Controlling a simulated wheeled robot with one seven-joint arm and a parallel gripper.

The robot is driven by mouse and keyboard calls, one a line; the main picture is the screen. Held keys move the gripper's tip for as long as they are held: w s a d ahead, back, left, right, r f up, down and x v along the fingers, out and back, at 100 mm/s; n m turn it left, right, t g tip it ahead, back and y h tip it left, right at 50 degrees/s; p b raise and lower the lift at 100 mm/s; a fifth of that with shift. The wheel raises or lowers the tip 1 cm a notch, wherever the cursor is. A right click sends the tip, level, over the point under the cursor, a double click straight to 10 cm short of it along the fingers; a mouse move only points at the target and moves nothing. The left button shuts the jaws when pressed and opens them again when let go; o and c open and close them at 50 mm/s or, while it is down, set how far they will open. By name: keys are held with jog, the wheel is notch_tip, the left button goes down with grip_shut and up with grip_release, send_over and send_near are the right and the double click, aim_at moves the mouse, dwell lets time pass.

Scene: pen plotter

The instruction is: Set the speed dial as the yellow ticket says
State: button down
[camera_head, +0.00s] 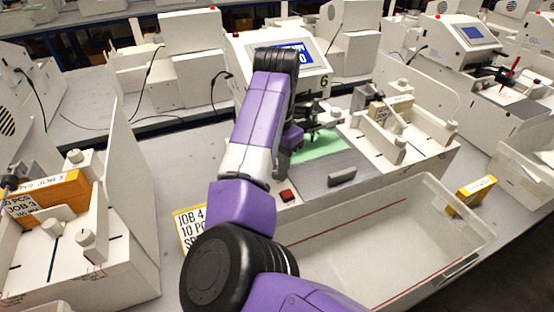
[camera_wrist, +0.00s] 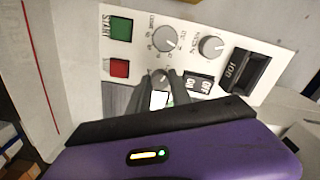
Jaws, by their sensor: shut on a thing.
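In the wrist view, my gripper (camera_wrist: 168,85) is shut on a small grey dial (camera_wrist: 160,76) low on the white control panel (camera_wrist: 130,60). The fingers cover part of this dial, and its label and setting are not readable. Two other grey dials, an upper one (camera_wrist: 163,40) and one to its right (camera_wrist: 211,46), stand free. In the head view, the yellow ticket (camera_head: 188,222) lies left of the plotter. It reads "JOB 4", "10 PC" and "SP", and my arm hides the rest.
A green START button (camera_wrist: 121,28), a red button (camera_wrist: 119,68), ON switches (camera_wrist: 205,85) and a black display (camera_wrist: 238,70) surround the dials. In the head view, plotter 6 has a blue screen (camera_head: 297,55) and green sheet (camera_head: 320,145). A clear bin (camera_head: 440,235) stands in front.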

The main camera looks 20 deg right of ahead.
jog(key=shift+n, duration=0.3)
jog(key=c, duration=1.5)
grip_release()
jog(key=shift+o, duration=0.2)
jog(key=shift+r, duration=3.9)
